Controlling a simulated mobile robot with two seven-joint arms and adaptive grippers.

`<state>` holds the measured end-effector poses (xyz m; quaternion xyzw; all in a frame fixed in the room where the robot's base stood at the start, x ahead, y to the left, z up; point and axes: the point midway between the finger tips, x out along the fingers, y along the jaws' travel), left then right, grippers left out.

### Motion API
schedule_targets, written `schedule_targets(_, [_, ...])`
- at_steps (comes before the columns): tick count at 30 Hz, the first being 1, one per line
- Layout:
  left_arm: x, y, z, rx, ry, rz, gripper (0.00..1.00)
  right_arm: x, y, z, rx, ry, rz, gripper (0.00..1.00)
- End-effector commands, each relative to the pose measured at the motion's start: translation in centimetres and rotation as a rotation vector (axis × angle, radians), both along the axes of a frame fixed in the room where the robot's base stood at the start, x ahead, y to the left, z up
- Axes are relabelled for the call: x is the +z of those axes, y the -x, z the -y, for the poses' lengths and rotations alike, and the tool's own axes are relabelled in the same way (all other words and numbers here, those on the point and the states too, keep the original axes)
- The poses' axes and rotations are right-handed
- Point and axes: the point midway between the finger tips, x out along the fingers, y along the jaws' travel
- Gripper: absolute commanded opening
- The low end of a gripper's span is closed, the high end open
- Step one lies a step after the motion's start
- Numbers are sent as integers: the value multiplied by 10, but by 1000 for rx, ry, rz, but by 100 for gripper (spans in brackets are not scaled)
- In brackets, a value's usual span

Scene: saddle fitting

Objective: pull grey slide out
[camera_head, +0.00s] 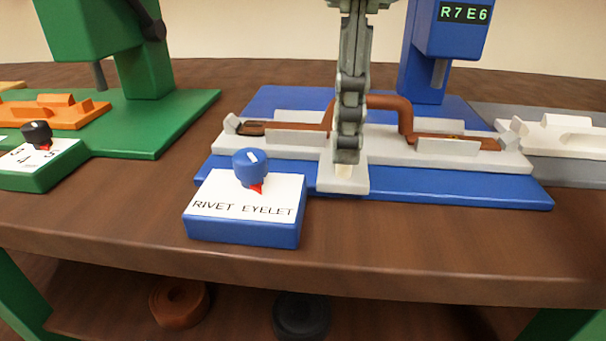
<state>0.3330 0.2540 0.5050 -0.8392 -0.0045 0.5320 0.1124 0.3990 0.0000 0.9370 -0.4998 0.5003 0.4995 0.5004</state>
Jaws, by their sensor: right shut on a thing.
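The light grey slide (455,157) lies across the blue base (480,188) of the blue machine, with a tab (343,184) sticking out at its front. A brown part with a raised arch (390,102) lies along the slide, between low grey blocks. My right gripper (347,157) comes down from above and is shut on the slide at the front tab. Its fingers hide the grip point and part of the brown piece. My left gripper is not in view.
A blue knob (250,164) on a "RIVET EYELET" box stands front left of the slide. The blue machine's head (452,30) with its "R7E6" display is behind. A green machine (150,115) stands left and a grey base with a white fixture (560,138) right. The table front is clear.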

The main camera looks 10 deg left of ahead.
Motion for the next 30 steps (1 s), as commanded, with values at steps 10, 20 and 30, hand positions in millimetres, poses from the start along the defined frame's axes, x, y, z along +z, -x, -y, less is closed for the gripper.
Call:
schedule_targets(10, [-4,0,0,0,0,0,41,0,16,0,2,1,-1,4])
schedule_targets(20, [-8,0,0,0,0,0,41,0,32,0,4,1,-3,5])
schedule_targets(30, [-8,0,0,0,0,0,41,-1,34,0,8,4,-5,11])
